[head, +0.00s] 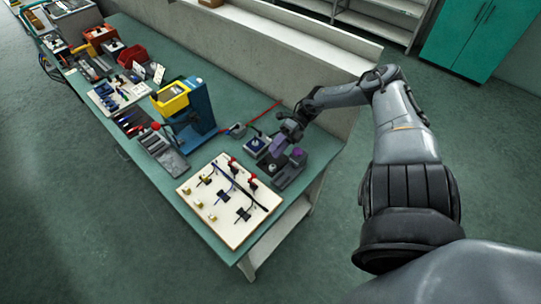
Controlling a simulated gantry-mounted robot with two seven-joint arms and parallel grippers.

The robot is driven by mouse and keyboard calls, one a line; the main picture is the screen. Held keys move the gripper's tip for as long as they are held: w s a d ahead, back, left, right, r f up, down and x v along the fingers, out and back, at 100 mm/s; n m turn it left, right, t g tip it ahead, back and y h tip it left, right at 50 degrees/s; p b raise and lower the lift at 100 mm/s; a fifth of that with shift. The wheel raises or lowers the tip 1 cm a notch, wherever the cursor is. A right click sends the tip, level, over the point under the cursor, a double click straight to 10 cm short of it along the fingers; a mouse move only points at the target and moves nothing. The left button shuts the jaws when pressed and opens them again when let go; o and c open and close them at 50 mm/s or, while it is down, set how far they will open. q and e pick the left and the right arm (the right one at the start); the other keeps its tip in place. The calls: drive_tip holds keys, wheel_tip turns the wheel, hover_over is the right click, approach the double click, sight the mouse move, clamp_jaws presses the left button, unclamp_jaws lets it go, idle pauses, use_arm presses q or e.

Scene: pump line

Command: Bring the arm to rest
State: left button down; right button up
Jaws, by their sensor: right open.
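My right arm comes in from the right and reaches over the near end of the green workbench (150,160). My right gripper (284,136) points down there, open. It is above or just behind a dark grey fixture with purple parts (297,156). The gripper is small in the view, and I cannot tell whether it touches the fixture. I see nothing held in it. My left gripper is not in view.
A white board (228,199) with fittings and cables lies at the near end. A blue press with a yellow bin (170,99) stands mid-bench. Red bins (131,56) are farther off. A low wall runs behind the bench.

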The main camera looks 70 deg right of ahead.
drive_tip(key=shift+s+d+r, duration=0.1)
drive_tip(key=shift+s+d, duration=0.05)
drive_tip(key=shift+d, duration=0.15)
